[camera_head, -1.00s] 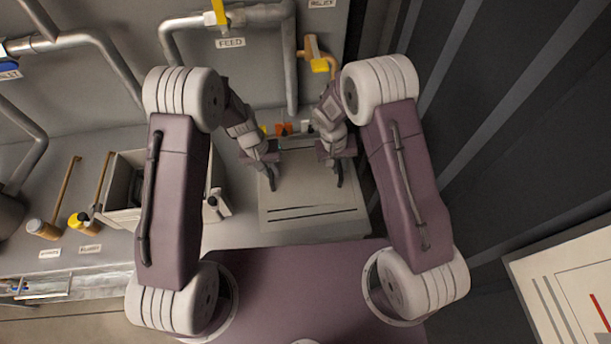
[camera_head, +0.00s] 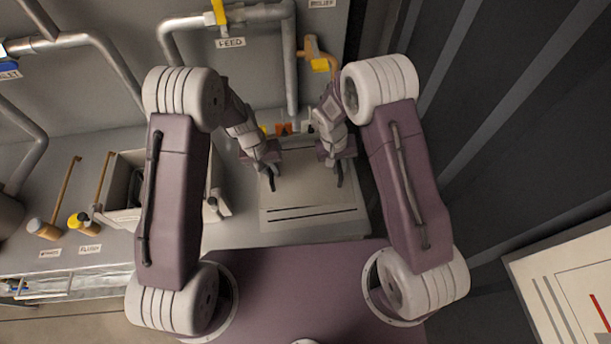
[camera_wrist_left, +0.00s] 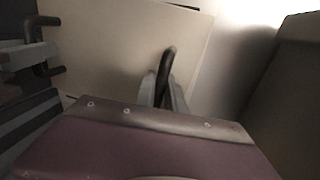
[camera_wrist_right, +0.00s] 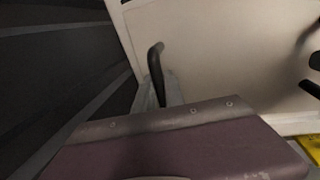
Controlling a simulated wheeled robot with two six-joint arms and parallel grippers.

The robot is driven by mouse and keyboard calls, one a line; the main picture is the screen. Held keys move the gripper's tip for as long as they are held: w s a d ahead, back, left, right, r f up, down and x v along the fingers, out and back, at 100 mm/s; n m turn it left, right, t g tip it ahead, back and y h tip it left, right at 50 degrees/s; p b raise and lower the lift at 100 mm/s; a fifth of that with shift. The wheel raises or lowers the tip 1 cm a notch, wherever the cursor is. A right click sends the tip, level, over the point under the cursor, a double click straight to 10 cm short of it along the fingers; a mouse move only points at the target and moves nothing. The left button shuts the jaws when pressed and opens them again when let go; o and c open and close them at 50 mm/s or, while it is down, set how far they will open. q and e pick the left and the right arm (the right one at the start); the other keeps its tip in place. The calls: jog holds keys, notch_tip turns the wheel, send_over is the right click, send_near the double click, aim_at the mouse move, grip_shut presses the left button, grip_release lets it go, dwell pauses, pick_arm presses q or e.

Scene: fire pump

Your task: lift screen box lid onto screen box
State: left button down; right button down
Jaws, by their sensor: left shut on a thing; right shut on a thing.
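The lid (camera_head: 312,200), a pale flat panel with dark stripes near its front edge, is over the counter at centre right. It also shows in the left wrist view (camera_wrist_left: 110,50) and right wrist view (camera_wrist_right: 220,50). My left gripper (camera_head: 271,178) is shut at its left side, on a black curved handle (camera_wrist_left: 168,62). My right gripper (camera_head: 339,172) is shut at its right side, on another black handle (camera_wrist_right: 156,65). I cannot tell whether the lid touches the counter. The screen box (camera_head: 122,214), pale and open with a dark inside, stands left, partly hidden by my left arm.
A dark ribbed wall (camera_head: 480,130) rises close on the right.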

pick_arm(q)
jog(key=shift+r, duration=0.1)
pick_arm(e)
jog(key=shift+r, duration=0.1)
dwell(0.3)
